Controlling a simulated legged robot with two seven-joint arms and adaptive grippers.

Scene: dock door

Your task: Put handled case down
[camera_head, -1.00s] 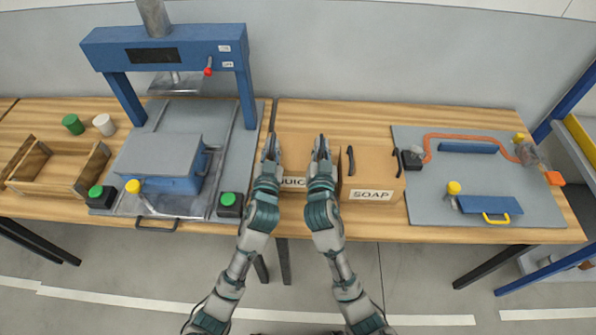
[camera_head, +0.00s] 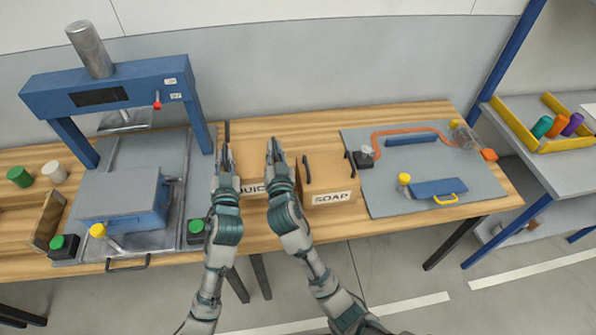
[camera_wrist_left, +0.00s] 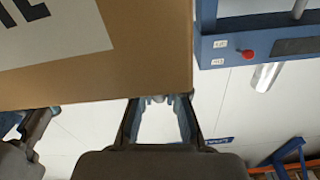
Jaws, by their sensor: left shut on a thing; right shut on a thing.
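The handled case is a brown box (camera_head: 252,174) with a partly hidden white label, of which "UIC" can be read. It sits between my two grippers in the head view. My left gripper (camera_head: 224,157) is shut at its left side and my right gripper (camera_head: 274,151) is shut at its right side. The fingers hide its handles. In the left wrist view, the case (camera_wrist_left: 130,65) fills the upper left, with the fingers (camera_wrist_left: 160,103) by its edge. I cannot tell whether its underside touches the table (camera_head: 275,235).
A brown "SOAP" box (camera_head: 328,178) with dark handles stands close to the right. A blue press (camera_head: 110,92) stands left. A grey mat (camera_head: 385,185) with fixtures lies further right. A shelf unit (camera_head: 560,170) stands beyond the table's right end.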

